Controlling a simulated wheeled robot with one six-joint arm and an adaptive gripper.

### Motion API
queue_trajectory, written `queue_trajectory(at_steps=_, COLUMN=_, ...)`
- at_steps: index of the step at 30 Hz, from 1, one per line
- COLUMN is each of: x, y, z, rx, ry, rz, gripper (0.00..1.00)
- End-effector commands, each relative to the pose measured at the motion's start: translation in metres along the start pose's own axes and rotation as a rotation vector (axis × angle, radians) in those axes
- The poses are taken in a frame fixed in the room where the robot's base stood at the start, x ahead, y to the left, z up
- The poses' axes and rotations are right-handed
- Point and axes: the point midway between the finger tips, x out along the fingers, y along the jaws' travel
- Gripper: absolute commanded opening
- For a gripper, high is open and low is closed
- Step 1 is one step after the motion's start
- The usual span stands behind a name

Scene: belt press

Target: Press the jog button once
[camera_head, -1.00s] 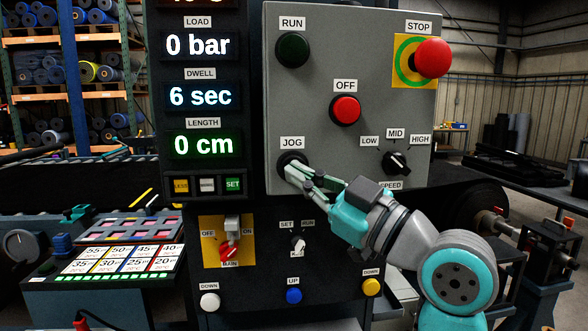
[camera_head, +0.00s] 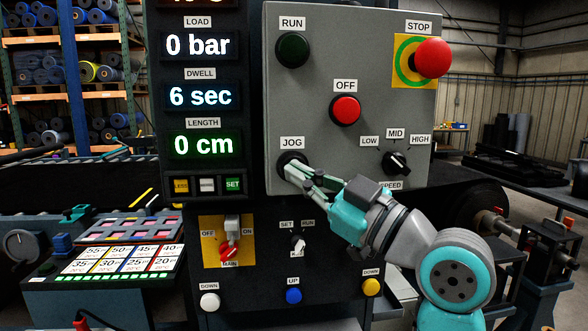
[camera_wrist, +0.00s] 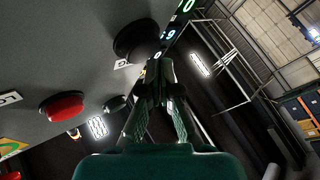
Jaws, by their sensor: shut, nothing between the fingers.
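The JOG button (camera_head: 291,158) is a dark round button under its white label at the lower left of the grey control box (camera_head: 325,140). In the wrist view the dark button (camera_wrist: 134,38) shows just above and left of my fingertips. My gripper (camera_head: 292,173) is shut and empty. Its fingertips overlap the lower part of the button in the head view. They also show in the wrist view (camera_wrist: 158,70). I cannot tell whether they touch the button. The LENGTH display (camera_head: 203,145) reads 0 cm.
Below are the red main switch (camera_head: 229,250) and blue UP button (camera_head: 293,295).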

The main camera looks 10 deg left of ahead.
Motion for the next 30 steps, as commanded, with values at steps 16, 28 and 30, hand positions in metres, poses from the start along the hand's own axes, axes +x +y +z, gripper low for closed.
queue_trajectory(at_steps=16, x=0.0037, y=0.0026, z=0.0025, rx=0.000, ry=0.000, rz=0.000, gripper=0.00)
queue_trajectory(at_steps=28, x=0.0064, y=0.0045, z=0.0044, rx=0.000, ry=0.000, rz=0.000, gripper=0.00)
queue_trajectory(at_steps=30, x=0.0069, y=0.0049, z=0.0047, rx=0.000, ry=0.000, rz=0.000, gripper=0.00)
